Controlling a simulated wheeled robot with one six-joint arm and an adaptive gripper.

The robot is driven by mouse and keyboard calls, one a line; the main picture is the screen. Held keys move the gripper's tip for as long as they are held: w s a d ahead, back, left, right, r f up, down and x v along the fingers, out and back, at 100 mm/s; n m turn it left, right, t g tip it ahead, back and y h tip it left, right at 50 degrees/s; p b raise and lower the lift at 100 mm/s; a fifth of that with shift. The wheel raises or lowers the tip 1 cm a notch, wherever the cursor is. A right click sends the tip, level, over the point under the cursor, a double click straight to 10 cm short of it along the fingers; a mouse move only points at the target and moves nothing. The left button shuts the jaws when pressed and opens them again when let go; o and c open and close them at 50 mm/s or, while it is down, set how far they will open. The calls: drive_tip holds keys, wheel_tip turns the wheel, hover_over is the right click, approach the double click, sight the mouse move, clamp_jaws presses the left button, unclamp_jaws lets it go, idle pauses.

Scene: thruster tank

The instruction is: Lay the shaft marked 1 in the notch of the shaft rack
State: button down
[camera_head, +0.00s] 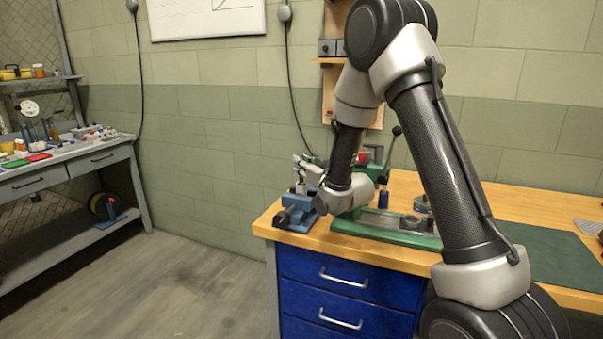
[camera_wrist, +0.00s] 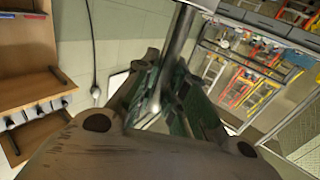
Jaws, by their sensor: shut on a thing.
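My gripper (camera_wrist: 158,88) is shut on a metal shaft (camera_wrist: 179,38) in the wrist view. The shaft is a plain grey rod, tilted, and runs up out of the picture between the fingers. No number can be read on it. In the head view my gripper (camera_head: 308,168) is small, above the left end of the wooden workbench and near a blue fixture (camera_head: 297,212) at the bench corner. I cannot tell whether this fixture is the shaft rack, and no notch can be made out.
A green-based machine (camera_head: 385,238) stands on the workbench right of the blue fixture, partly behind my arm. A green mat (camera_head: 548,255) lies farther right. A grey side bench (camera_head: 62,165) with tools stands at left. The floor between the benches is clear.

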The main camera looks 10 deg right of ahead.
wheel_tip(320, 180, up, 20)
idle(1.0)
drive_tip(key=shift+f, duration=0.15)
